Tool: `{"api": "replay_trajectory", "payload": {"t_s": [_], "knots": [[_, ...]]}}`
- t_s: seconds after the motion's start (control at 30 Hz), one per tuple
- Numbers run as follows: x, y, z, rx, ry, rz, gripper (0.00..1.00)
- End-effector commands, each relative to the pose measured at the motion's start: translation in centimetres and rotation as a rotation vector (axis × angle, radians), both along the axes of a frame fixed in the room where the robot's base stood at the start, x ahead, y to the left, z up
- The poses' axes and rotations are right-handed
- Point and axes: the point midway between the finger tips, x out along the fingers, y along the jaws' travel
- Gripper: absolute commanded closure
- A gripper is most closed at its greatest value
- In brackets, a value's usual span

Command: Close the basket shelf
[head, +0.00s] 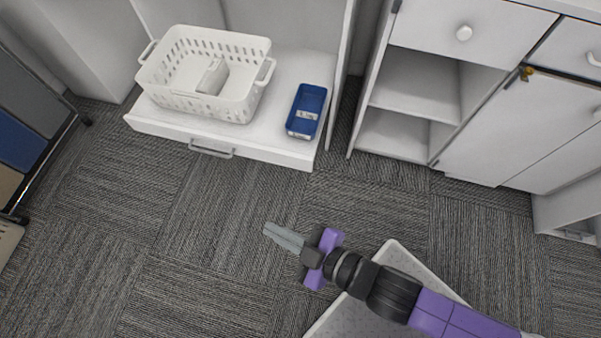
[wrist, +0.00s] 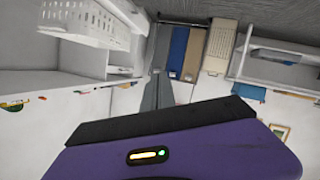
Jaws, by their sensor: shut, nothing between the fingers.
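The basket shelf (head: 283,150) is a low white pull-out shelf with a grey bar handle (head: 211,150) on its front. It sticks out past the cabinet's side panels. On it stand a white perforated basket (head: 252,97) with a pale block inside and, to the right, a blue bin (head: 307,106). My gripper (head: 268,228) is shut and empty, over the carpet in front of the shelf and apart from it, pointing left. In the wrist view, my shut grey fingers (wrist: 156,92) show at the middle and the white basket (wrist: 95,20) at upper left.
White cabinets with open compartments (head: 415,90) and a drawer (head: 463,33) stand to the right of the shelf. A rack with coloured panels (head: 25,120) stands at the left edge. The carpet (head: 150,215) between the shelf and my gripper is clear.

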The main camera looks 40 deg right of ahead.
Motion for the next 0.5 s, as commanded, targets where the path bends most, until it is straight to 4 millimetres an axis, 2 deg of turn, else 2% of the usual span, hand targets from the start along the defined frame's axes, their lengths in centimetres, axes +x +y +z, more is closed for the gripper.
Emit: {"api": "replay_trajectory", "payload": {"t_s": [0.03,0.2,0.4,0.5], "knots": [[1.2,0.9,-4.4,-0.074,0.009,0.029,1.0],[4.3,2.5,-14.3,-0.401,0.064,0.113,1.0],[8.5,2.6,-24.4,-0.876,0.132,0.183,1.0],[10.8,1.7,-28.1,-1.163,0.177,0.195,1.0]]}}
